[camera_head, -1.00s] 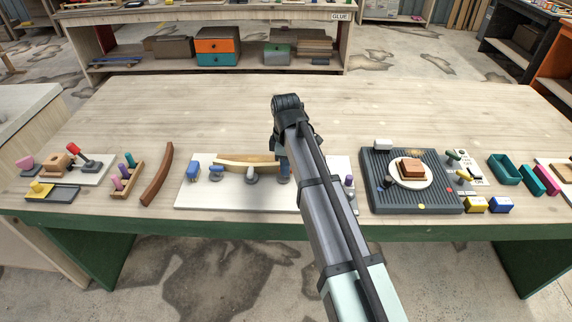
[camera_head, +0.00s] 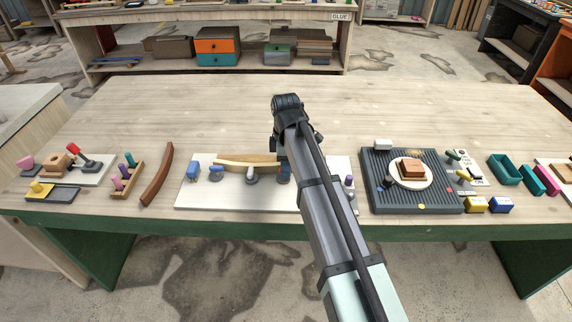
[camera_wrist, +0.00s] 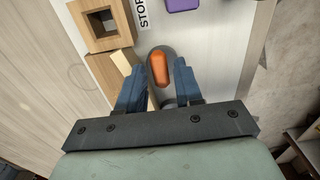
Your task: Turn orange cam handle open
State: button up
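The orange cam handle (camera_wrist: 159,68) shows in the wrist view, lying on a rounded grey base between the tips of my gripper's blue fingers. My gripper (camera_wrist: 159,85) is open, with a finger on each side of the handle and visible gaps beside it. I cannot tell whether either finger touches the grey base. In the head view my arm covers the handle, and only part of my gripper (camera_head: 282,165) shows, over the right part of the white board (camera_head: 225,200).
In the wrist view, a square wooden block with a hole (camera_wrist: 103,25) and a purple piece (camera_wrist: 183,5) are close by. In the head view, a dark ribbed tray (camera_head: 378,165) stands right of my arm. A brown curved strip (camera_head: 158,176) lies left of the board.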

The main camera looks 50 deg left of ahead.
jog(key=shift+o, duration=0.7)
